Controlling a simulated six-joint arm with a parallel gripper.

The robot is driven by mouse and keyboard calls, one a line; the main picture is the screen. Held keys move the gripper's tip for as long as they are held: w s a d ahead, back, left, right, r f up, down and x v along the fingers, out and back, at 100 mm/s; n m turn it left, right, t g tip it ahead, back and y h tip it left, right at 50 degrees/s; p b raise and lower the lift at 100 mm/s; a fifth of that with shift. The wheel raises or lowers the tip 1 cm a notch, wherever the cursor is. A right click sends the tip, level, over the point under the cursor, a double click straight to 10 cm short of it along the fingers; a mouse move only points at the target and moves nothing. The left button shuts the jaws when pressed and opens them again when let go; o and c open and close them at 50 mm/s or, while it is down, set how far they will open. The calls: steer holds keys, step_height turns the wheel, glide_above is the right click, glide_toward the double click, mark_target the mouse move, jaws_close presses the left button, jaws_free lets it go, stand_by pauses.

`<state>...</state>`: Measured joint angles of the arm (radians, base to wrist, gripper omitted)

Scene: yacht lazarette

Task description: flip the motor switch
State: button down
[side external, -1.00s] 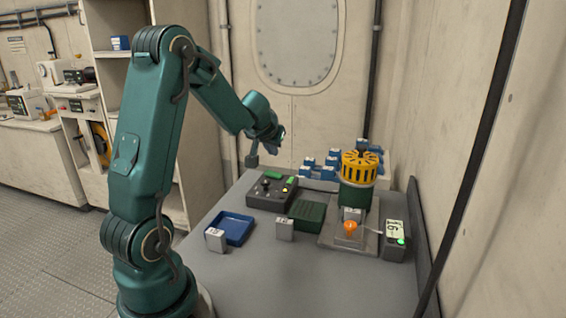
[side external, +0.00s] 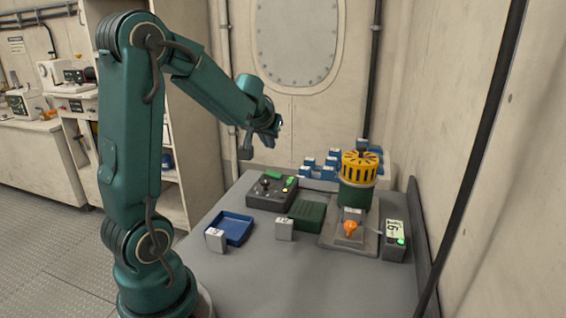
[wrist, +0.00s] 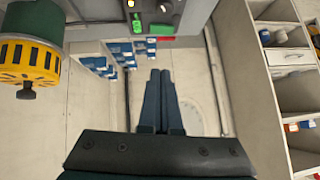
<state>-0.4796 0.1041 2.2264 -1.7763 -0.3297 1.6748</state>
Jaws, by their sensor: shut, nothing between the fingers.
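A dark control box (side external: 271,192) sits at the back left of the grey table, with knobs, green labels or lamps and a small yellow light on top. Part of this box (wrist: 168,16) shows at the top of the wrist view. Which control is the motor switch is too small to tell. A green motor with a slotted yellow cap (side external: 361,165) stands on a grey base, with an orange piece (side external: 349,228) in front. The yellow cap (wrist: 28,62) also shows in the wrist view. My gripper (side external: 277,128) is shut and empty, raised above the box and apart from it.
A blue tray (side external: 232,228), a grey block (side external: 284,228) and a dark green ribbed piece (side external: 306,213) lie in front. A display unit (side external: 394,240) with a green light stands at right. Several blue blocks (side external: 322,172) line the back.

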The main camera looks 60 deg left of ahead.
steer(key=shift+a+r, duration=0.15)
steer(key=shift+a, duration=0.65)
steer(key=shift+a, duration=0.1)
glide_above(270, 175)
steer(key=f, duration=0.6)
steer(key=shift+w+d+f, duration=0.1)
steer(key=shift+d+f, duration=0.1)
steer(key=shift+f, duration=0.2)
steer(key=shift+w+a+f, duration=0.1)
steer(key=shift+a+f, duration=0.05)
steer(key=shift+f, duration=0.2)
steer(key=shift+s+a+f, duration=0.1)
steer(key=shift+f, duration=0.8)
steer(key=shift+s+a+f, duration=0.1)
steer(key=shift+f, duration=0.75)
